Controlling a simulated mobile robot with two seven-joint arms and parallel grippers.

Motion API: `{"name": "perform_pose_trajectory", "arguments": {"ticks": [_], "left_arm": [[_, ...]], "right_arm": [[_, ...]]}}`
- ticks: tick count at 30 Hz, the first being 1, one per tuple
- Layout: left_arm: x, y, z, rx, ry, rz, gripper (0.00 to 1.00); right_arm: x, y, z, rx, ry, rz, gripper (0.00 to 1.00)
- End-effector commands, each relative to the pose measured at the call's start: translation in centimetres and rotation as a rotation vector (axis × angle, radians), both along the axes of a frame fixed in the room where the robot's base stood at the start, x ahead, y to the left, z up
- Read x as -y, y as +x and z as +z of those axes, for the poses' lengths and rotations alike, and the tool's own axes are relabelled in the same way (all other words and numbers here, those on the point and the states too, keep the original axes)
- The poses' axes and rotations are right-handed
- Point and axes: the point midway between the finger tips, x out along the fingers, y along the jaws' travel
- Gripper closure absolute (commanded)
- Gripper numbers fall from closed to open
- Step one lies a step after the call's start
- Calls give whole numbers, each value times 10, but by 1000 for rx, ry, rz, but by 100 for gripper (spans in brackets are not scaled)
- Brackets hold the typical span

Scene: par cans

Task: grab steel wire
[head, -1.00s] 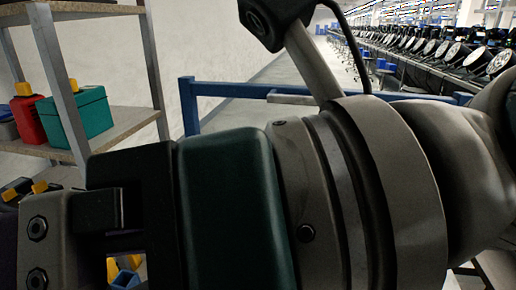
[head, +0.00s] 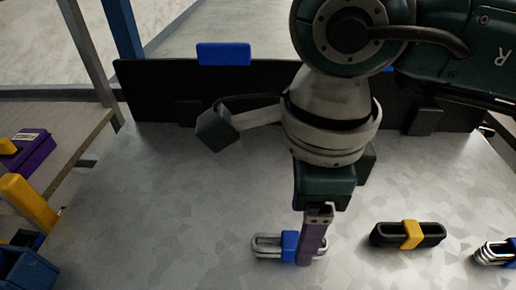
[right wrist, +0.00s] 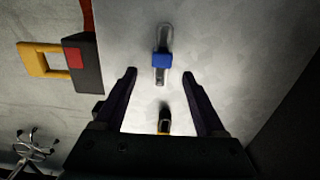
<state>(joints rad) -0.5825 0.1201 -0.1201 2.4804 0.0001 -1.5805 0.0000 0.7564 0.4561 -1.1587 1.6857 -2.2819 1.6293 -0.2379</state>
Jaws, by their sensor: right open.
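A silver wire coil with a blue band (head: 289,244) lies on the grey bench. It also shows in the right wrist view (right wrist: 162,62), just beyond the space between my fingertips. My right gripper (head: 312,258) points down beside this coil and hides its right part in the head view. In the right wrist view the gripper (right wrist: 160,76) is open and empty, its two dark purple fingers apart. Another silver coil (head: 495,253) is cut off at the right edge of the head view. My left gripper is not in view.
A black coil with a yellow band (head: 410,235) lies right of the gripper. A black back panel (head: 170,85) with a blue tag (head: 223,54) bounds the grey bench (head: 130,190). A shelf with a purple box (head: 28,148) is at left. The bench's left half is clear.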

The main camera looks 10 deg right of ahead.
Motion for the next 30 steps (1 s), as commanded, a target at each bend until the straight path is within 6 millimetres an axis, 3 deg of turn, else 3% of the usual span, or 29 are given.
{"name": "perform_pose_trajectory", "arguments": {"ticks": [9, 19, 30], "left_arm": [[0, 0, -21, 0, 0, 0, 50], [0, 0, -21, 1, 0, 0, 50], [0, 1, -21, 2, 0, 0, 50]], "right_arm": [[0, 0, -49, -1, 2, -1, 28], [0, 0, -55, 1, 2, 0, 28], [0, 0, -55, 1, 2, 0, 69]]}}
